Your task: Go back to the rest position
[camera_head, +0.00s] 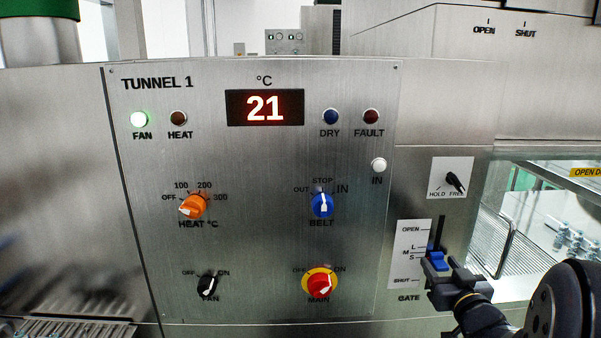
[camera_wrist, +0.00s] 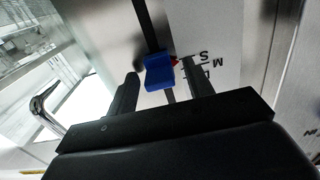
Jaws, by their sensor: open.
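My gripper (camera_head: 440,278) is at the lower right of the panel, at the gate slider. In the wrist view my gripper (camera_wrist: 158,90) has its two black fingers apart, with the blue gate slider knob (camera_wrist: 159,72) at or just beyond the fingertips between them. I cannot tell whether a finger touches the knob. In the head view the blue knob (camera_head: 438,261) sits near the S mark of the gate scale (camera_head: 408,240), above SHUT. Part of my arm covers the lower right corner.
A HOLD/FREE key switch (camera_head: 455,181) is above the gate slider. A glass window (camera_head: 550,220) is at right, with metal parts behind it. A metal handle (camera_wrist: 45,108) shows in the wrist view.

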